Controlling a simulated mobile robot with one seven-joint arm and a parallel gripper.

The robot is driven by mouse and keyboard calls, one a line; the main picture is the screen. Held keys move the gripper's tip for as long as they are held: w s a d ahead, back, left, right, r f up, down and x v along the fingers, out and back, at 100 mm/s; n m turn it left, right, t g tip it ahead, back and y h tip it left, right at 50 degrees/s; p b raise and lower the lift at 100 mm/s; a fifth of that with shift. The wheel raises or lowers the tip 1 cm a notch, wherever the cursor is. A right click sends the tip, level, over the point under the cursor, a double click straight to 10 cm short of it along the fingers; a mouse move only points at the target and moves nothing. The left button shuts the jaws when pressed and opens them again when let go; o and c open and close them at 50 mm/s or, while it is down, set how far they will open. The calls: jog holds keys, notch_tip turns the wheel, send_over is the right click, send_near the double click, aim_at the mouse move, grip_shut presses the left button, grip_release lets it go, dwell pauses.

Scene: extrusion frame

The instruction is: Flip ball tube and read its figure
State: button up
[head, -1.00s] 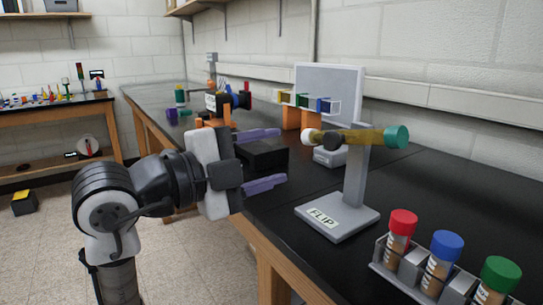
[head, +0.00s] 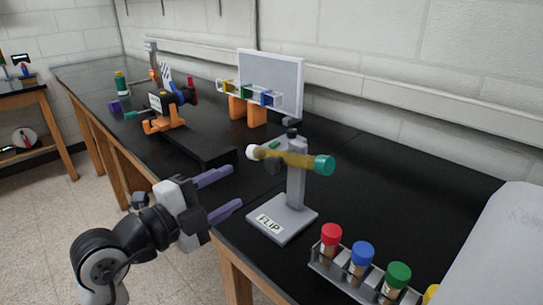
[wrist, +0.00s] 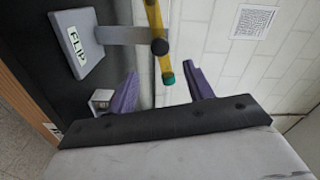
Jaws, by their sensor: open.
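The ball tube (head: 298,159) is an amber tube with a white cap at its left end and a teal cap at its right end in the head view. It sits nearly level on a dark pivot at the top of a grey stand labelled FLIP (head: 283,222). My gripper (head: 236,190) is open and empty, left of the stand and lower than the tube. Any balls or figure on the tube are too small to read.
A rack (head: 322,265) of vials with red, blue and green caps stands at the bench's front right. A dark box (head: 205,150) and an orange-based device (head: 165,124) lie behind my gripper. A pale panel (head: 490,255) fills the right edge.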

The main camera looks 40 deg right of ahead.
aim_at(269, 167)
jog(key=d+p, duration=0.1)
jog(key=d, duration=0.2)
jog(key=d+p, duration=0.2)
jog(key=d, duration=0.2)
jog(key=d+p, duration=0.1)
jog(key=d, duration=0.3)
jog(key=shift+w+r, duration=0.15)
jog(key=shift+w, duration=0.25)
jog(key=shift+d+p, duration=0.3)
jog(key=shift+d, duration=0.2)
grip_shut()
